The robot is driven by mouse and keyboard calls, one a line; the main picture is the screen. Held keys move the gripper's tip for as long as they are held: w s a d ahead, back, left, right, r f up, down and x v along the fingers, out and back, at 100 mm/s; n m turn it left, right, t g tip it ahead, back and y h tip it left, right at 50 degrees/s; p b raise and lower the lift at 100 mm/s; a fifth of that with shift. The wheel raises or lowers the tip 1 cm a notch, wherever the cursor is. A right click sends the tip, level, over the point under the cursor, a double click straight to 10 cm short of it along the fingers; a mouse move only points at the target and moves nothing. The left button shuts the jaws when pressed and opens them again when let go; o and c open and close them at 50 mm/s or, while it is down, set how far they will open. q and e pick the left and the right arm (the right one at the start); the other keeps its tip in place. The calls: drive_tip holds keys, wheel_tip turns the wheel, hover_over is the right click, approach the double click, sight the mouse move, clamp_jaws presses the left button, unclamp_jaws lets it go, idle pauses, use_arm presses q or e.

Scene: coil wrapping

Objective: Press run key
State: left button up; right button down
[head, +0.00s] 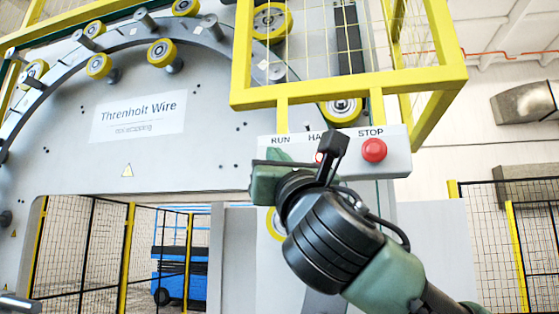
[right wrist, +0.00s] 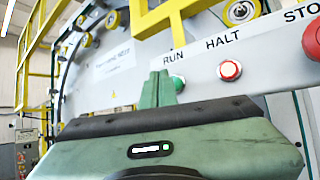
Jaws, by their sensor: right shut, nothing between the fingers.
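The control panel (head: 398,160) is a pale box under the yellow frame, labelled RUN, HALT and STOP. My right gripper (head: 274,156) is shut and empty in front of the panel's RUN end. Its green fingertips (right wrist: 160,88) overlap the left edge of the run key in the right wrist view. I cannot tell whether they touch it. My left gripper does not show.
The lit red halt button (right wrist: 230,70) is just right of the run key. The large red stop button (head: 374,150) is at the panel's right end. A yellow guard frame (head: 350,88) hangs just above the panel. Mesh fencing (head: 510,240) stands at the right.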

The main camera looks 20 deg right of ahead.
drive_tip(key=shift+w+d, duration=0.1)
idle(0.5)
drive_tip(key=shift+w+d, duration=0.15)
drive_tip(key=shift+w, duration=0.1)
